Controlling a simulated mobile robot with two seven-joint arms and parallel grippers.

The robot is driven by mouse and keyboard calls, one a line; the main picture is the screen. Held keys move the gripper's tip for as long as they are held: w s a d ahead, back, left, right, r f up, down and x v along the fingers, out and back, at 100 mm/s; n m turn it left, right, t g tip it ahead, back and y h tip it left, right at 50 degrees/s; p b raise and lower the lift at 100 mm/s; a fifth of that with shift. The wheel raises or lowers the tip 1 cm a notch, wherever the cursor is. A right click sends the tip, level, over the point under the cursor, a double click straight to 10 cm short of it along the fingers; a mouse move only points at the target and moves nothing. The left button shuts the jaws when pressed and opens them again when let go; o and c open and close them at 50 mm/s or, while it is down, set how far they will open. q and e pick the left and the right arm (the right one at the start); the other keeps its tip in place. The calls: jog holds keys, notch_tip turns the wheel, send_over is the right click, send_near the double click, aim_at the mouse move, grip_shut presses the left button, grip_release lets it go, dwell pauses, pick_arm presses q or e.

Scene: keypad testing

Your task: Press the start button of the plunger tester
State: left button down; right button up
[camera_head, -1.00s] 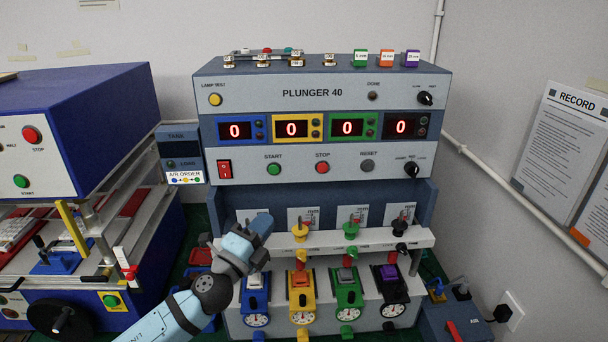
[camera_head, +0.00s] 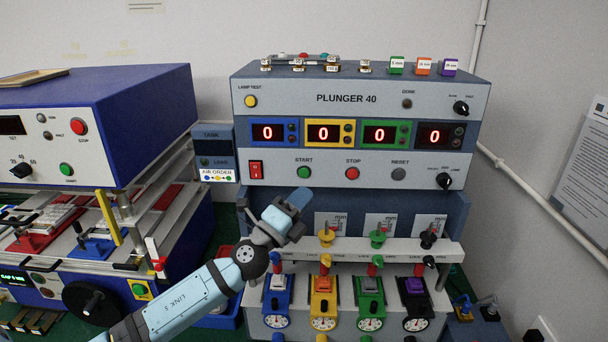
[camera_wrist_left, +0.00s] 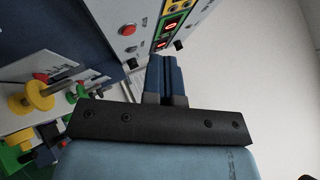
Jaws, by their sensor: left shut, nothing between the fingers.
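The plunger tester (camera_head: 340,98) is a grey and blue panel box marked PLUNGER 40. Its green start button (camera_head: 303,172) sits on the lower panel, left of the red stop button (camera_head: 352,173) and the grey reset button (camera_head: 398,174). My left gripper (camera_head: 299,198) is shut and empty, its tip just below the start button in the head view; whether it touches the panel I cannot tell. In the left wrist view the shut fingers (camera_wrist_left: 166,75) point at the panel, with a red button (camera_wrist_left: 128,30) nearby. I cannot make out the start button there. My right gripper is not in view.
Below the panel stand yellow (camera_head: 326,238), green (camera_head: 378,238) and black plungers on a white bar, above several dial gauges. A blue machine (camera_head: 130,110) with its own start and stop buttons stands at the left. The four displays read 0.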

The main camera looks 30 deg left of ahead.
aim_at(304, 173)
pick_arm(q)
jog(key=w+a, duration=0.1)
jog(key=w+a+b, duration=0.1)
jog(key=w, duration=0.1)
jog(key=w+a, duration=0.1)
jog(key=w, duration=0.1)
jog(key=shift+s, duration=0.1)
dwell(0.3)
dwell(0.7)
dwell(0.8)
jog(key=shift+a+b, duration=0.1)
jog(key=shift+b, duration=0.25)
jog(key=shift+w+a, duration=0.15)
jog(key=shift+w, duration=0.25)
